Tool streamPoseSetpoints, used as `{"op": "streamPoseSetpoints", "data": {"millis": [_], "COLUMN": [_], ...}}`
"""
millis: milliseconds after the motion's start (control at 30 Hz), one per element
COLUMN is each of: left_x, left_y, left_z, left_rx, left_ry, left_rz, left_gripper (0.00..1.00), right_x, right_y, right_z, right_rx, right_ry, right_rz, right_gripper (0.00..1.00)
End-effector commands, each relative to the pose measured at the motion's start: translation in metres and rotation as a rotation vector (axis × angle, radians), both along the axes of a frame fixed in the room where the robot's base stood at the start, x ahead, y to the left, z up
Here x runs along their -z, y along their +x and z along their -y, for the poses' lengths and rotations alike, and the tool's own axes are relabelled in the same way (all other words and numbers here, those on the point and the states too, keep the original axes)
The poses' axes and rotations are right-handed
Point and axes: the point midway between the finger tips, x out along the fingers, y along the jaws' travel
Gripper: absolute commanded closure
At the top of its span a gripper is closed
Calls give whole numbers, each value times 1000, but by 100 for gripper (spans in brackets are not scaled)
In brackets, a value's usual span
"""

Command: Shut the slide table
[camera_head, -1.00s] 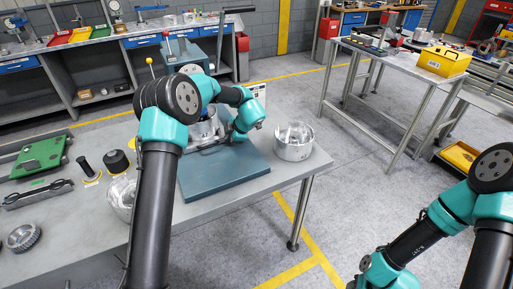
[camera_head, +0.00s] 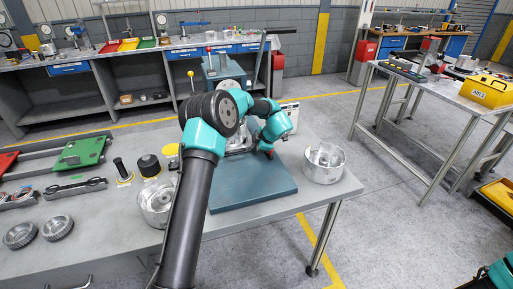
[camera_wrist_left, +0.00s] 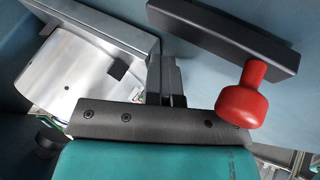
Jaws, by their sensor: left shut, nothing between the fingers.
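The slide table, a blue-grey flat plate (camera_head: 252,183), lies at the right end of the grey workbench, in front of a blue upright press (camera_head: 224,80). My left gripper (camera_wrist_left: 165,75) is shut and empty; in the head view it is mostly hidden behind my arm, low over the plate's back edge. In the left wrist view a red knob (camera_wrist_left: 243,97) on a dark bar (camera_wrist_left: 222,38) is right of the fingers, apart from them. A bright metal piece (camera_wrist_left: 85,75) is on their left. My right gripper is out of view.
A metal cylindrical housing (camera_head: 324,162) stands right of the plate, near the bench edge. Another clear-looking round part (camera_head: 156,203) is left of my arm.

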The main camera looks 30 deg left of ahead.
Motion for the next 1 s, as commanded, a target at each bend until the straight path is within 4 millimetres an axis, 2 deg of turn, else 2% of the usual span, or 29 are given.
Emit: {"op": "streamPoseSetpoints", "data": {"millis": [133,300,700,833,1000], "left_x": [-2,-2,-61,-74,-81], "left_y": [-7,-24,-27,-27,-28], "left_z": [8,32,79,88,94], "left_rx": [4,7,4,3,4], "left_ry": [5,1,-1,0,-1], "left_rz": [4,-2,-1,-2,-4], "left_gripper": [100,100,100,100,100], "right_x": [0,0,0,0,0], "right_y": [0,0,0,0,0], "right_z": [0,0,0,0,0], "right_rx": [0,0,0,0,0], "right_ry": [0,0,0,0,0], "right_rz": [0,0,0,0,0], "right_gripper": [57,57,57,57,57]}}
